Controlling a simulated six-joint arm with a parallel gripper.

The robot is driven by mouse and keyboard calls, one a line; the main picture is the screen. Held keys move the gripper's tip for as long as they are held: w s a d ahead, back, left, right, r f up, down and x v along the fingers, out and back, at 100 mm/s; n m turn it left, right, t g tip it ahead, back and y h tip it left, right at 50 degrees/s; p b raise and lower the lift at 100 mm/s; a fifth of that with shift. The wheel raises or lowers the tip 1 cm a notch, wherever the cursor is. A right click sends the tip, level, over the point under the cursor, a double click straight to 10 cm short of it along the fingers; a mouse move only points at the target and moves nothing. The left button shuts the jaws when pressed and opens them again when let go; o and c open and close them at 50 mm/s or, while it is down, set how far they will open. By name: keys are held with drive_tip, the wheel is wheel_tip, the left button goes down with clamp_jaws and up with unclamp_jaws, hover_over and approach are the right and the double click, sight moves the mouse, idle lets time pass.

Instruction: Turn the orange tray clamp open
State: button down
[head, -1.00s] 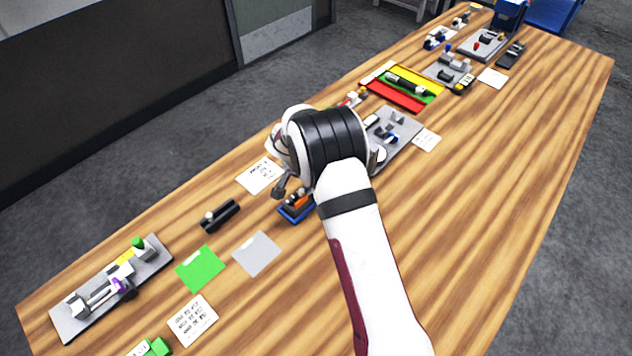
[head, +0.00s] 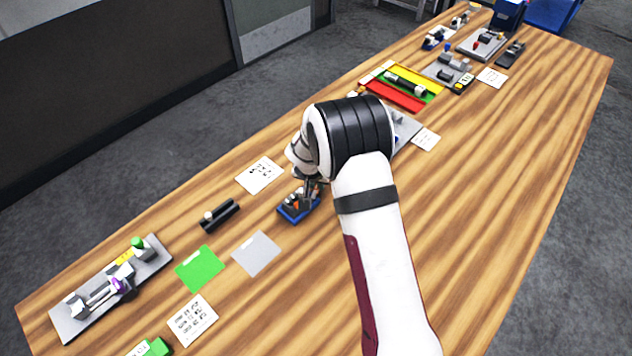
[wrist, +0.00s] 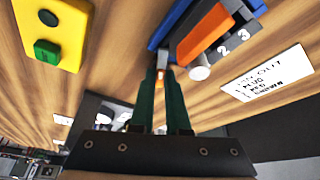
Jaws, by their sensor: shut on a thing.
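The small blue tray (head: 290,216) lies on the wooden table in the head view, under my gripper (head: 308,188). In the wrist view the blue tray (wrist: 172,28) is at the top, with an orange bar (wrist: 205,32), a dark part marked 2 and 3, and a pale round knob (wrist: 200,73). My gripper's two dark green fingers (wrist: 160,72) are close together at the tray's near end. A bit of the orange tray clamp (wrist: 159,79) shows between them, and the fingers are shut on it. Most of the clamp is hidden by the fingers.
A white printed card (head: 260,175) lies left of the tray; a black block (head: 220,215), a grey card (head: 256,253) and a green card (head: 200,269) lie nearer. A grey fixture (head: 408,128) stands behind my arm. The right side of the table is clear.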

drive_tip(key=n+y, duration=0.1)
drive_tip(key=n, duration=0.2)
drive_tip(key=n+y, duration=0.1)
drive_tip(key=n, duration=0.2)
drive_tip(key=shift+d, duration=0.2)
drive_tip(key=n+y, duration=0.1)
drive_tip(key=n, duration=0.2)
drive_tip(key=n+g+y, duration=0.1)
drive_tip(key=n, duration=0.2)
drive_tip(key=shift+w+d, duration=0.1)
drive_tip(key=shift+d, duration=0.05)
idle(0.4)
